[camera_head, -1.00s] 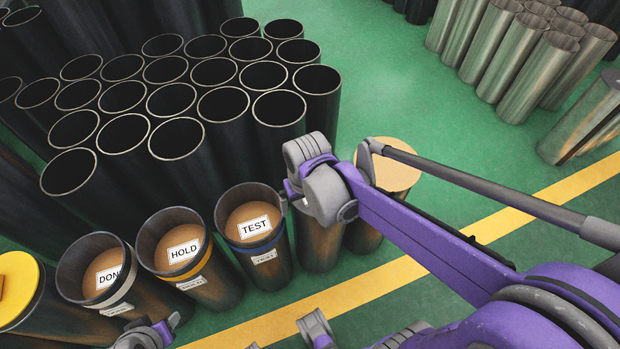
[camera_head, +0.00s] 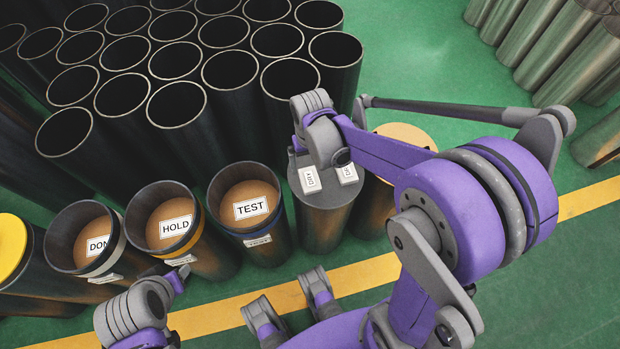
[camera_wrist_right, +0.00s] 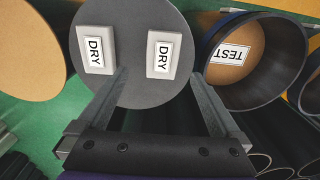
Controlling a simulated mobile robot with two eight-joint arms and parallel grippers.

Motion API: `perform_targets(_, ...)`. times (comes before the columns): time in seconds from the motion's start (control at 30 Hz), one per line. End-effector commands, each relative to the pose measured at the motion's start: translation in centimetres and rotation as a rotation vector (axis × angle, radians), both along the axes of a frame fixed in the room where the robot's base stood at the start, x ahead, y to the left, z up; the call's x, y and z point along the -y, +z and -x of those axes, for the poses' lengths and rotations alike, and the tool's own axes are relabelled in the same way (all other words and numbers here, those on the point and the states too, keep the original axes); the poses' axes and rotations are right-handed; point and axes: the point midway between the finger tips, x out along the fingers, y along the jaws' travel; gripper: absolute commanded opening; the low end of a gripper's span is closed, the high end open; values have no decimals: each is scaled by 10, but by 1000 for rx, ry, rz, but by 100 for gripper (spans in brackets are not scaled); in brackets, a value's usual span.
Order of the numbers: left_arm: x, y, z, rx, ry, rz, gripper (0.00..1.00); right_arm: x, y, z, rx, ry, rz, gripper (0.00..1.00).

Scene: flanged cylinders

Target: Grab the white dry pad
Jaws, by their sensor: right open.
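Two white pads marked DRY lie on the round grey top (camera_head: 325,203) of a cylinder. In the head view one pad (camera_head: 310,180) is at left and the other (camera_head: 347,174) at right. In the right wrist view they are the right pad (camera_wrist_right: 164,54) and left pad (camera_wrist_right: 96,50), apart from each other.
Dark cylinders labelled TEST (camera_head: 250,208), HOLD (camera_head: 176,228) and DON (camera_head: 97,246) stand left of the grey top. A tan-topped cylinder (camera_head: 408,136) is close at right. Several open black tubes (camera_head: 230,70) crowd behind. Green floor and a yellow line (camera_head: 230,312) are in front.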

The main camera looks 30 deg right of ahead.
Motion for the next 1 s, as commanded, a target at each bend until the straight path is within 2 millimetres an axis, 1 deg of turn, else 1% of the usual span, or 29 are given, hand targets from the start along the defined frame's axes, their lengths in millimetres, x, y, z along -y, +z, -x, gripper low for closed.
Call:
perform_targets(0.03,0,-2,0,-1,0,0,50,0,-8,0,0,0,0,100)
perform_targets(0.23,0,-5,0,-2,0,0,50,-2,-22,1,0,1,0,100)
perform_targets(0.4,0,-12,0,-4,0,0,50,-7,-48,5,0,2,0,100)
perform_targets(0.5,0,-15,0,-5,0,0,50,-6,-60,4,0,1,0,100)
perform_targets(0.6,0,-16,0,-5,0,0,50,-6,-66,4,0,1,0,100)
perform_targets(0.8,0,-16,0,-5,0,0,50,-6,-65,5,0,0,0,100)
perform_targets(0.83,0,-16,0,-5,0,0,50,-6,-65,5,0,0,0,98)
perform_targets(0.87,0,-16,0,-5,0,0,50,-6,-65,5,0,0,0,93)
perform_targets(1.0,0,-16,0,-5,0,0,50,-6,-65,5,0,0,0,68)
